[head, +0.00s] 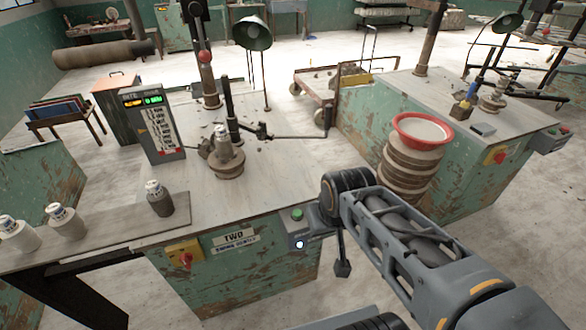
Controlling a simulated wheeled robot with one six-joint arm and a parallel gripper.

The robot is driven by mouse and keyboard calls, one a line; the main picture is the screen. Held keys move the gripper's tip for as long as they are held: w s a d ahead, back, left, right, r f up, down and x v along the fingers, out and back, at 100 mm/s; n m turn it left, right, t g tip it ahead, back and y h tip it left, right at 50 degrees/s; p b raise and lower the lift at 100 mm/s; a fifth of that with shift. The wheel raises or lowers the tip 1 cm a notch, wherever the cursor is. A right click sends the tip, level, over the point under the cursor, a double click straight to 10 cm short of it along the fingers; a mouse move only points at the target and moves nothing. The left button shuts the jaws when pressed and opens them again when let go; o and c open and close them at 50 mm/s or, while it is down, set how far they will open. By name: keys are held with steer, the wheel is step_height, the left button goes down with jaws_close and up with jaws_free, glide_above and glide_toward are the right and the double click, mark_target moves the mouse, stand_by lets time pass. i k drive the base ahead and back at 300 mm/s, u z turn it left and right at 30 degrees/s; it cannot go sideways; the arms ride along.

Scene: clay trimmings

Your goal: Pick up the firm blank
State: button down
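Several clay blanks with pale metallic-looking tops stand upright along the left of the near bench. A darker grey blank (160,202) stands nearest the middle. A lighter blank (67,227) and another light blank (18,237) stand further left. A brownish piece (226,158) with a similar top sits on the machine at the bench's centre. Nothing readable marks which blank is firm. My gripper (342,268) hangs at the end of my arm by the bench's front right corner, apart from the blanks. Its fingers are too dark and small to tell open from shut.
A display box (160,118) stands behind the dark blank. A post with a red knob (205,57) and a lamp (252,33) rise behind the machine. A red bowl (423,128) tops a stack of round bats (407,168) right of the bench.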

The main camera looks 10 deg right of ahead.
mark_target(225, 148)
steer(key=k, duration=0.2)
steer(key=u, duration=1)
steer(key=i, duration=1)
steer(key=u, duration=0.05)
